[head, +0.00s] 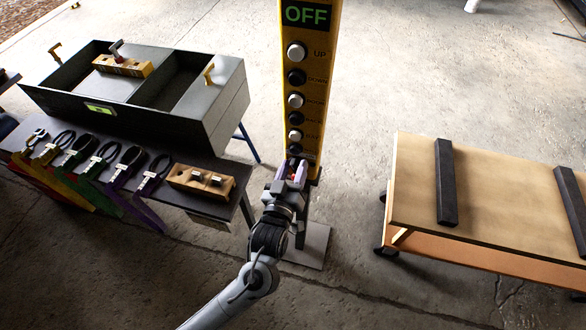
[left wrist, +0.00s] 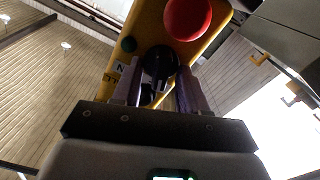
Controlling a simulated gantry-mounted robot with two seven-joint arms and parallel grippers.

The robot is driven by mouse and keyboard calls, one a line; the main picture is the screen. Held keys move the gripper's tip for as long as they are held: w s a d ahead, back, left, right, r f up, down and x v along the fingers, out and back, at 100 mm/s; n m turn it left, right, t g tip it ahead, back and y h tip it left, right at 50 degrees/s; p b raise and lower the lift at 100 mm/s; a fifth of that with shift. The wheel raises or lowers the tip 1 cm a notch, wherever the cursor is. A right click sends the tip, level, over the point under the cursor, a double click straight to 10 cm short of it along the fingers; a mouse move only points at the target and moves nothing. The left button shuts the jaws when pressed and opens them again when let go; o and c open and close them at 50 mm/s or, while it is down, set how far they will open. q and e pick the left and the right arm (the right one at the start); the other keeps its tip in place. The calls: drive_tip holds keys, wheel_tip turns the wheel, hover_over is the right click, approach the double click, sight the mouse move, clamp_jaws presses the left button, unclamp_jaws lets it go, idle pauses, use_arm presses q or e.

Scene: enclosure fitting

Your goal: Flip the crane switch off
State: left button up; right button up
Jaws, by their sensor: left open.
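The yellow crane control panel (head: 322,60) hangs upright in the head view, with a column of white and black buttons. A display (head: 306,15) at its top reads OFF in green. My left gripper (head: 293,171) is open at the panel's lower end. In the left wrist view, a black rotary switch (left wrist: 160,62) lies between its two fingers, with a label showing "N" beside it. Whether the fingers touch the switch I cannot tell. A red button (left wrist: 187,17) sits beyond the switch. My right gripper is not in view.
An open grey toolbox (head: 225,105) stands on a dark bench at left, with several coloured straps and a wooden block (head: 200,181) in front. A wooden-topped cart (head: 505,190) with black bars stands at right. Open concrete floor lies between.

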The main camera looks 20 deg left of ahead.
use_arm(q)
clamp_jaws()
drive_tip(key=shift+n+p, duration=0.4)
drive_tip(key=shift+n, duration=0.7)
drive_tip(key=shift+a, duration=0.1)
unclamp_jaws()
drive_tip(key=shift+s, duration=0.15)
